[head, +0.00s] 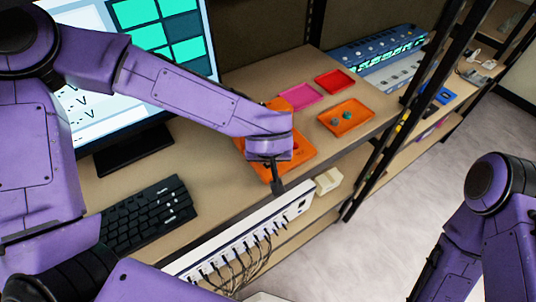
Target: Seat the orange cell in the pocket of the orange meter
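An orange object, which looks like the orange meter (301,154), lies on the bench and is largely hidden behind my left forearm and wrist. Its pocket cannot be made out. My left gripper (277,184) points down at the front edge of this orange object, near the bench edge. Only a dark finger shows, so I cannot tell whether it is open or holds anything. I cannot pick out the orange cell; it may be hidden by the gripper. My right arm shows at the lower right, but its gripper is out of view.
An orange tray (361,121) with small teal pieces, a pink tray (300,97) and a red tray (335,82) lie behind. A monitor (75,125) and keyboard (150,215) are at left. Black rack posts stand right.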

